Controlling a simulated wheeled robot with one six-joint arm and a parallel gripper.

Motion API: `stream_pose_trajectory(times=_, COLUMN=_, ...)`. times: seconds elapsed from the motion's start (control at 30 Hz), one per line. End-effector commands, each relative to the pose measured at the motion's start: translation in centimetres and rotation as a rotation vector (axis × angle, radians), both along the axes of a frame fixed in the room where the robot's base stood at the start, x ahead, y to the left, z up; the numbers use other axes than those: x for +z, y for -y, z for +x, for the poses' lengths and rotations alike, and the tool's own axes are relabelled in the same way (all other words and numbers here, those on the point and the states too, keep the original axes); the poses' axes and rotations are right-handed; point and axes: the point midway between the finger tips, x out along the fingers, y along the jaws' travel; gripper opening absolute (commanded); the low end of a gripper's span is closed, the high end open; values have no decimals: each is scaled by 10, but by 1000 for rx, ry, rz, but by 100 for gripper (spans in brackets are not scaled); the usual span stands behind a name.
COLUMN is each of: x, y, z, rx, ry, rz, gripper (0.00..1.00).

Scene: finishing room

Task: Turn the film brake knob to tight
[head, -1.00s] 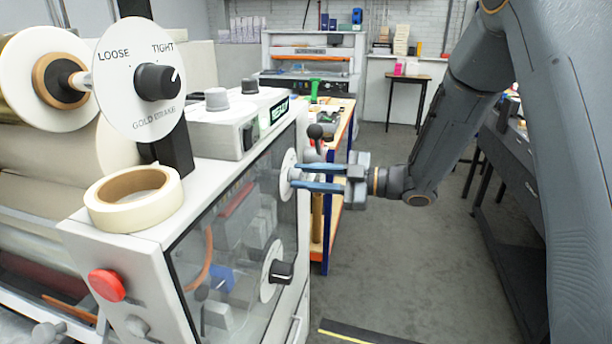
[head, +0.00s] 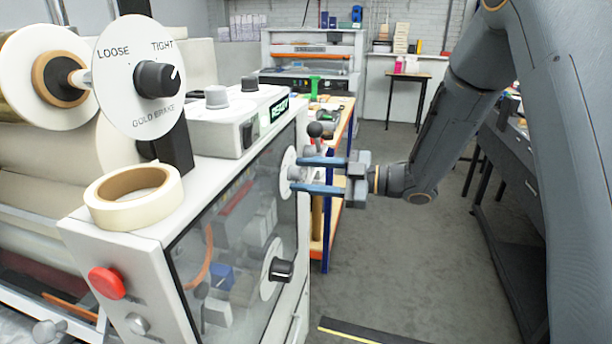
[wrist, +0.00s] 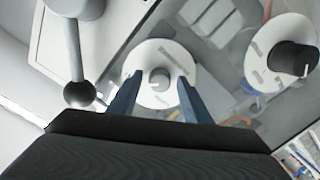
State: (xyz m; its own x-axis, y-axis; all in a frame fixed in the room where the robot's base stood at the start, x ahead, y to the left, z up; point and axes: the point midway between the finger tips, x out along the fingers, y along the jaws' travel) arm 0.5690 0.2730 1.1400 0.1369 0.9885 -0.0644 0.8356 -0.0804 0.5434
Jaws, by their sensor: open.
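A white round dial (head: 288,172) with a small grey knob (wrist: 159,79) is on the clear side panel of the machine, facing my gripper. Its lettering is too small to read. My gripper (head: 298,175) is open, its two blue fingers pointing at this dial. In the wrist view the gripper (wrist: 160,84) has one finger on each side of the grey knob, with gaps between; I cannot tell whether the tips reach its depth. A larger dial (head: 128,103) marked GOLD BRAKE, LOOSE and TIGHT has a black knob (head: 157,79) with its mark toward TIGHT.
Another dial with a black knob (head: 281,270) is lower on the same panel. A dark ball-ended lever (wrist: 79,94) is close to my gripper. A tape roll (head: 134,196) and red button (head: 107,283) are nearer.

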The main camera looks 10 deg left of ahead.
Motion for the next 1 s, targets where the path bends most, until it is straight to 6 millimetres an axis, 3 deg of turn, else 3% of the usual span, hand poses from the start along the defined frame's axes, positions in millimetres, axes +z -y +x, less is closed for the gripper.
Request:
stream_pose_trajectory(times=0.5, x=3, y=69, z=-9, rx=-2, ry=-1, rz=0, gripper=44)
stream_pose_trajectory(times=1.0, x=4, y=76, z=-6, rx=-28, ry=-2, rz=-10, gripper=44)
